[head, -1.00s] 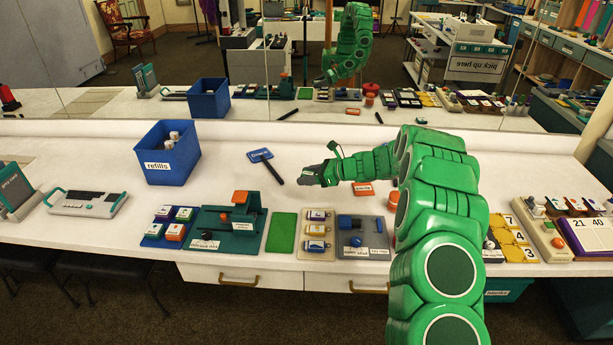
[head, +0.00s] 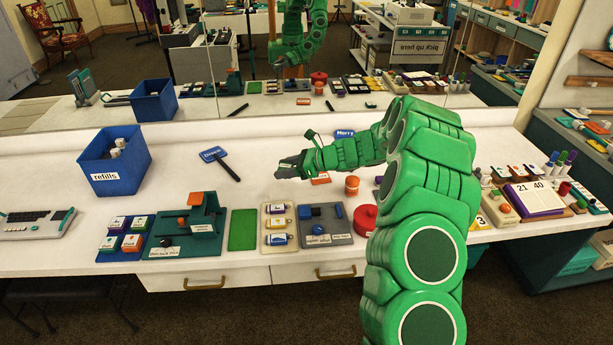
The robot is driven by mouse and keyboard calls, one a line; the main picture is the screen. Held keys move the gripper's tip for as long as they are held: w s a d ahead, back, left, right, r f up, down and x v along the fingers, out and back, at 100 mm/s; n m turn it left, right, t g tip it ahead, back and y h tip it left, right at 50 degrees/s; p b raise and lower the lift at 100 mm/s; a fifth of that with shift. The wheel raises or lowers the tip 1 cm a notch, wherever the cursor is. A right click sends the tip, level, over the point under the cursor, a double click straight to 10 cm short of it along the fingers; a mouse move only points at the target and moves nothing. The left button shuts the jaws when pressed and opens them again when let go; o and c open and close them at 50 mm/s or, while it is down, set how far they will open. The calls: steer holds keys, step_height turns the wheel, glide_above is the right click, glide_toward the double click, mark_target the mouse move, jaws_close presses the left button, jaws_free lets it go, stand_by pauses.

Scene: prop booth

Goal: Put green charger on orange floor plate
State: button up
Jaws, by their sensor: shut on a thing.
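My gripper (head: 288,163) is at the end of my green arm, above the middle of the white counter. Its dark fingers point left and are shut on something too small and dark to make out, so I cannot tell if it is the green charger. A small orange plate with writing (head: 320,178) lies on the counter just right of and below the gripper; I cannot read it or confirm it is the floor plate. A blue tray (head: 103,256) at the left holds several coloured tiles, one with orange (head: 131,242) and one with green (head: 140,221).
A blue refills bin (head: 118,180) stands back left. A blue sign with a dark handle (head: 213,154) lies left of the gripper. A teal press (head: 188,235), green mat (head: 242,230), grey tray (head: 340,238) and red round container (head: 365,219) line the front. A mirror backs the counter.

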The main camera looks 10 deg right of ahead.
steer(key=w+d+m+t, duration=0.1)
steer(key=w+d, duration=0.2)
steer(key=d, duration=0.9)
glide_above(320, 177)
steer(key=shift+h, duration=0.3)
step_height(320, 177, down, 6)
steer(key=shift+s+r, duration=0.1)
steer(key=shift+r, duration=0.1)
steer(key=shift+w+f, duration=0.4)
steer(key=shift+w, duration=0.1)
steer(key=shift+w+f, duration=0.4)
steer(key=shift+f, duration=0.25)
steer(key=shift+w+f, duration=0.7)
steer(key=shift+f, duration=0.05)
steer(key=shift+f, duration=0.1)
steer(key=shift+w+f+t, duration=0.1)
steer(key=shift+w+t, duration=0.1)
steer(key=shift+t, duration=0.1)
steer(key=shift+f, duration=1.55)
